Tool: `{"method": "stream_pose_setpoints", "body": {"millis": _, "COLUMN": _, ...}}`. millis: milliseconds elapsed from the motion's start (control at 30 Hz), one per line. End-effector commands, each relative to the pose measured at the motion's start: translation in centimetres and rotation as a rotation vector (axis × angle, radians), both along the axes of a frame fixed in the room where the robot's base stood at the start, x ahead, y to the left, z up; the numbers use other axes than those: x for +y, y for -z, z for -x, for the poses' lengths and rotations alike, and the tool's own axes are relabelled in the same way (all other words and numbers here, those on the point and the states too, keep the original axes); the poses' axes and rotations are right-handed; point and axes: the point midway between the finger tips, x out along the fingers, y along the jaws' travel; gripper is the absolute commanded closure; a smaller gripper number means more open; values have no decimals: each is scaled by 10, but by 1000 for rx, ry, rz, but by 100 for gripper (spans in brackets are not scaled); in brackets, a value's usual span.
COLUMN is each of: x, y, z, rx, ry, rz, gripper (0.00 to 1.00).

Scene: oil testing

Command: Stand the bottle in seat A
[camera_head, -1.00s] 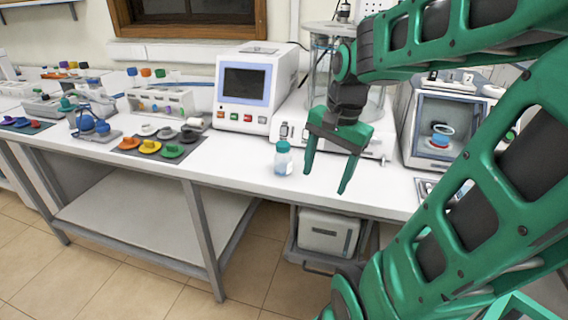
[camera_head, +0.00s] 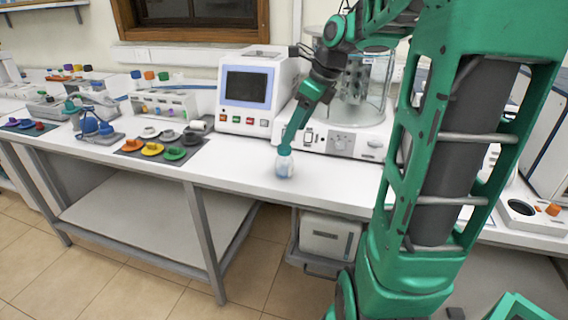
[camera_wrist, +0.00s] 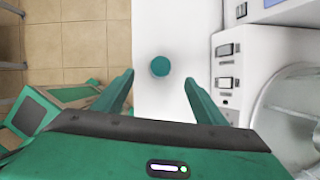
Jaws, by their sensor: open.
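The bottle (camera_head: 284,166) is a small clear one with a pale label and a teal cap. It stands upright near the front edge of the white bench. In the wrist view its round teal cap (camera_wrist: 160,67) shows from above, between and just ahead of the fingertips. My gripper (camera_head: 285,146) is at the bottle's top in the head view and partly covers the cap. In the wrist view my gripper (camera_wrist: 158,78) is open, with free space on both sides of the cap. I cannot tell which place is seat A; no such marking is legible.
A white bath unit (camera_head: 340,141) with a glass cylinder stands behind the bottle, beside a screened instrument (camera_head: 247,92). Colored caps lie on a dark mat (camera_head: 190,155) at left. My arm hides part of the bench.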

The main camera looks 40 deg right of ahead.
Motion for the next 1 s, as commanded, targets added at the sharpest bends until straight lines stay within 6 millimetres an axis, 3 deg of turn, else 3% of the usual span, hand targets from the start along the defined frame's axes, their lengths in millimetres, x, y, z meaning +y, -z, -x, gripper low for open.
{"method": "stream_pose_setpoints", "body": {"millis": 300, "x": 8, "y": 40, "z": -14, "rx": 3, "ry": 4, "rz": -3, "gripper": 35}}
{"method": "stream_pose_setpoints", "body": {"millis": 567, "x": 10, "y": 57, "z": -19, "rx": 3, "ry": 3, "rz": -2, "gripper": 35}}
{"method": "stream_pose_setpoints", "body": {"millis": 833, "x": 16, "y": 91, "z": -31, "rx": 3, "ry": 3, "rz": -2, "gripper": 35}}
{"method": "stream_pose_setpoints", "body": {"millis": 1000, "x": 17, "y": 98, "z": -34, "rx": 1, "ry": 3, "rz": -1, "gripper": 35}}
